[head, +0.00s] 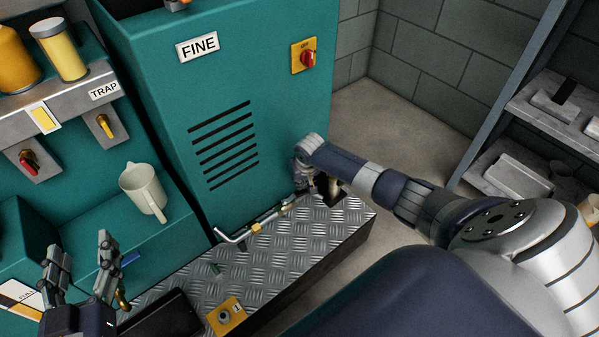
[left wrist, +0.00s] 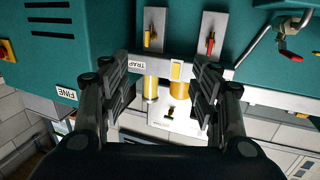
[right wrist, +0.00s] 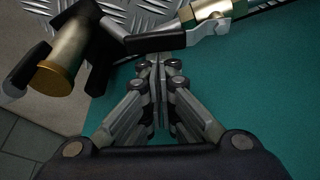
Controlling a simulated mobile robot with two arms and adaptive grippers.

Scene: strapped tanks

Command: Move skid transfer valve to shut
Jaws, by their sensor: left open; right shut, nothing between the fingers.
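A brass valve with a black-sleeved silver lever (right wrist: 155,43) sits low over the checker-plate skid; a brass body (right wrist: 207,10) and a brass-ended cylinder (right wrist: 66,52) show beside it in the right wrist view. Its pipe with brass fittings (head: 257,228) runs along the skid in the head view. My right gripper (head: 306,182) is shut and empty; in the right wrist view its fingertips (right wrist: 160,62) are close to the lever's sleeve, contact unclear. In the head view my arm partly hides the valve. My left gripper (head: 80,248) is open and empty, also in the left wrist view (left wrist: 163,78).
The teal cabinet marked FINE (head: 197,47) stands behind the skid plate (head: 190,272). A white jug (head: 143,190) stands on the teal ledge. A red switch (head: 308,58) and TRAP panel levers (head: 105,126) are nearby. Shelving (head: 520,172) is at right; floor between is clear.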

